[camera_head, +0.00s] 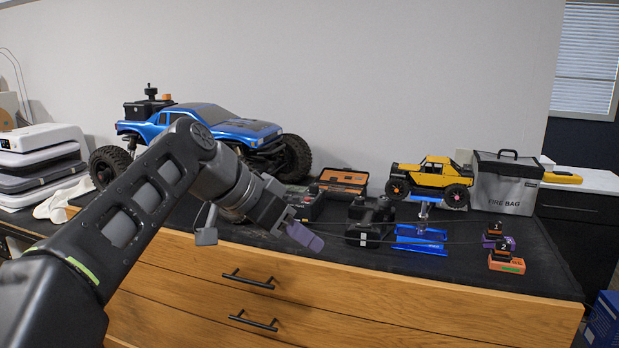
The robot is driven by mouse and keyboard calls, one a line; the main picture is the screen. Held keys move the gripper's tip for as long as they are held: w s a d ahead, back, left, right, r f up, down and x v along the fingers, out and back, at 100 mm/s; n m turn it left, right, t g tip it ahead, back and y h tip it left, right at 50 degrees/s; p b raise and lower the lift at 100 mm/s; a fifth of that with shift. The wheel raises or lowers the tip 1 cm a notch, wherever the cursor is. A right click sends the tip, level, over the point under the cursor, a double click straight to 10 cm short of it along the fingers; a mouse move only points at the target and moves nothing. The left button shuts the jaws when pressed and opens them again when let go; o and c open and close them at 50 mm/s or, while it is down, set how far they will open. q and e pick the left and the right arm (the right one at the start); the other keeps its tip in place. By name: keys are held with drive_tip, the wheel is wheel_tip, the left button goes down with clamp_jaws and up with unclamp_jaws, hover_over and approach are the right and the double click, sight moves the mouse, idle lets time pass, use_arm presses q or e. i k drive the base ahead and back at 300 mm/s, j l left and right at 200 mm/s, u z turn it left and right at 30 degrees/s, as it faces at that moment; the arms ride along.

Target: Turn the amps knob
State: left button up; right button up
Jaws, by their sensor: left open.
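My left arm comes in from the left across the front of the bench. My left gripper (298,229) is at its end, open, with a purple fingertip showing over the dark worktop. It appears empty. Just behind it sits a dark box (306,205), which looks like a charger. It is partly hidden by my gripper. The amps knob cannot be made out; it is too small or hidden. I cannot tell whether the gripper touches the box. My right gripper is not in view.
A large blue truck (217,122) stands behind my arm. Thin cables cross the worktop.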

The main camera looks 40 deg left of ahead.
sight(313, 188)
drive_tip(key=i+j, duration=0.45)
drive_tip(key=j, duration=0.15)
drive_tip(key=i+j, duration=0.45)
drive_tip(key=j, duration=0.2)
